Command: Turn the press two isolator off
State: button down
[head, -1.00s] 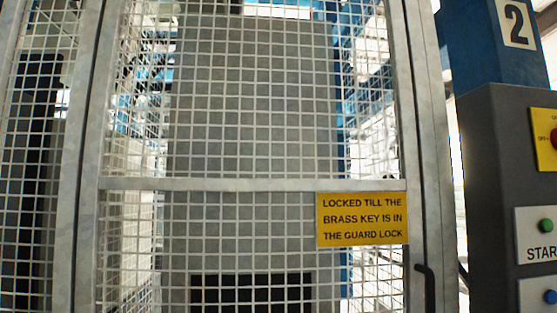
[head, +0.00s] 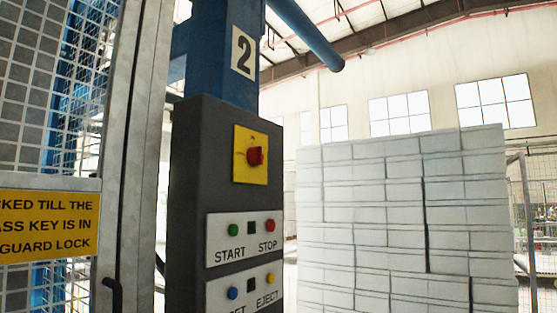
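The press two isolator (head: 256,156) is a red rotary knob on a yellow square plate, high on a dark grey control box. Its knob position is too small to read for sure. The box (head: 190,200) is fixed to a blue post (head: 218,75) that carries a "2" plate (head: 244,54). Below the isolator are a START and STOP panel (head: 243,238) with green and red buttons, and a lower panel (head: 243,295) with a blue button and a yellow EJECT button. My gripper does not show in the head view.
A mesh guard gate (head: 130,150) with a yellow sign (head: 48,226) and a dark handle (head: 113,290) stands at the left. A tall stack of white foam blocks (head: 395,215) fills the right. A mesh fence (head: 540,200) stands beyond the stack.

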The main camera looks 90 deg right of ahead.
aim_at(255, 155)
jog(key=z, duration=2.3)
